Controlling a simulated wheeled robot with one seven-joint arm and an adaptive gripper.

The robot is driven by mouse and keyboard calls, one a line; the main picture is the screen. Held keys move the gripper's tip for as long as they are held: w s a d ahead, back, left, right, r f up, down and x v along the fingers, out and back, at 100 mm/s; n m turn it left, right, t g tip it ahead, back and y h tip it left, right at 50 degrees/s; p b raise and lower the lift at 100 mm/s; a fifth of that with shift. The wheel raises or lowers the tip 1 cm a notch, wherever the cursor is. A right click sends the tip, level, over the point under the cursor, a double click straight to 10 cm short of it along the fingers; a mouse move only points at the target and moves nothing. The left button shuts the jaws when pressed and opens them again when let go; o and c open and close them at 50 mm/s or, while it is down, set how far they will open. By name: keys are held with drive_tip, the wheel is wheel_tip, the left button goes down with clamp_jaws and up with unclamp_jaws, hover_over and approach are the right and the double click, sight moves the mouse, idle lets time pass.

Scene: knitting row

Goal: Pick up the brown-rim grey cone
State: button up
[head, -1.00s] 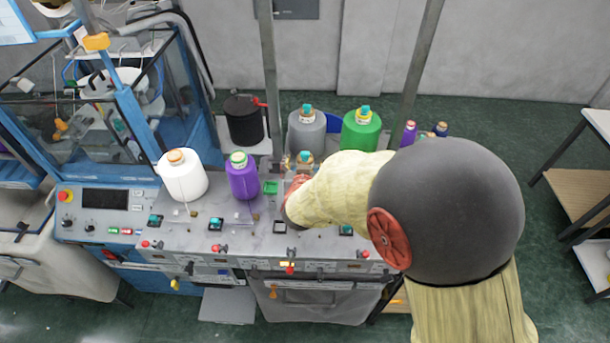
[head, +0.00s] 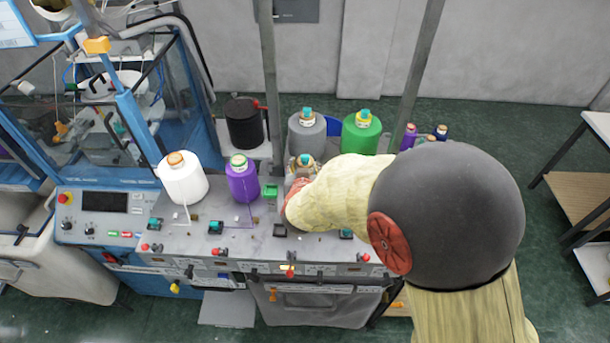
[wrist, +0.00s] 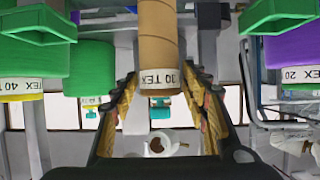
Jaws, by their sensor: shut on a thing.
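The brown-rim grey cone (head: 303,163) is at the tip of my arm in the head view, with its brownish top and teal tip showing. Its lower part is mostly hidden by my gripper (head: 297,184). In the wrist view, a brown tube with a white "30 TEX" band (wrist: 158,40) stands between the fingers of my gripper (wrist: 160,88), which is shut on the cone. I cannot tell whether the cone touches the machine top.
A larger grey cone (head: 307,138) and a green cone (head: 360,136) stand just behind. A purple cone (head: 242,184) and a white cone (head: 186,184) stand to the left. A black cylinder (head: 243,124) is farther back. Upright posts (head: 270,80) rise behind.

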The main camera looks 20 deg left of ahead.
wheel_tip(320, 180, up, 9)
drive_tip(key=shift+f, duration=0.2)
drive_tip(key=shift+c, duration=0.2)
drive_tip(key=shift+r, duration=0.7)
drive_tip(key=shift+c, duration=1.4)
wheel_tip(320, 180, up, 14)
drive_tip(key=p, duration=0.7)
drive_tip(key=shift+w+f, duration=0.1)
